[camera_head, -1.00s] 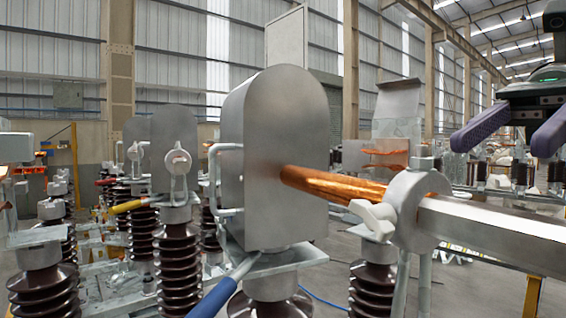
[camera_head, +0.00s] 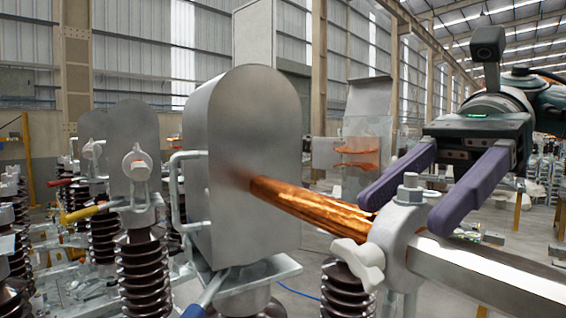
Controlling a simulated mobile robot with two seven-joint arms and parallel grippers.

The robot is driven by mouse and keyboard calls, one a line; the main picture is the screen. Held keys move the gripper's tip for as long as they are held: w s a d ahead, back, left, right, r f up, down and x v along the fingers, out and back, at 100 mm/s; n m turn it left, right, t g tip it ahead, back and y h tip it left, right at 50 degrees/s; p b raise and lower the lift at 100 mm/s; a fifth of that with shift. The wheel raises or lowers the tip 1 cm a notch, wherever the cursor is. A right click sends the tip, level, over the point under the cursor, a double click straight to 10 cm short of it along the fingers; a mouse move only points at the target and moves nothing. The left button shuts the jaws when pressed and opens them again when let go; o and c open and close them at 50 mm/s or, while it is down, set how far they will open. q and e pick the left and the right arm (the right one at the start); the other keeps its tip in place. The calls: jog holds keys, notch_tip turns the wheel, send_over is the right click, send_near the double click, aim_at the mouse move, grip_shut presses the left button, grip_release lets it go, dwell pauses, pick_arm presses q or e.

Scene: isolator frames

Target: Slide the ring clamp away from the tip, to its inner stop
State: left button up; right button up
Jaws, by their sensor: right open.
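The ring clamp (camera_head: 400,236) is a grey metal collar where the copper rod (camera_head: 315,208) meets a grey square bar (camera_head: 490,275). It has a bolt on top and a pale wing knob (camera_head: 356,262) on its left side. The rod's far end runs up to the rounded metal housing (camera_head: 255,150). My right gripper (camera_head: 405,208) comes in from the upper right, open, with two purple fingers. In the picture its fingers lie either side of the clamp's top bolt; I cannot tell whether they touch it. My left gripper is not in view.
Brown ribbed insulators (camera_head: 143,275) stand below the housing and to the left. A metal handle (camera_head: 182,195) sticks out on the housing's left side. Similar switch units stand behind at left. The air above the rod is clear.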

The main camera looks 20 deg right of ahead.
jog(key=shift+p+x, duration=0.3)
jog(key=shift+x, duration=0.5)
jog(key=shift+c, duration=0.3)
grip_shut()
dwell(0.6)
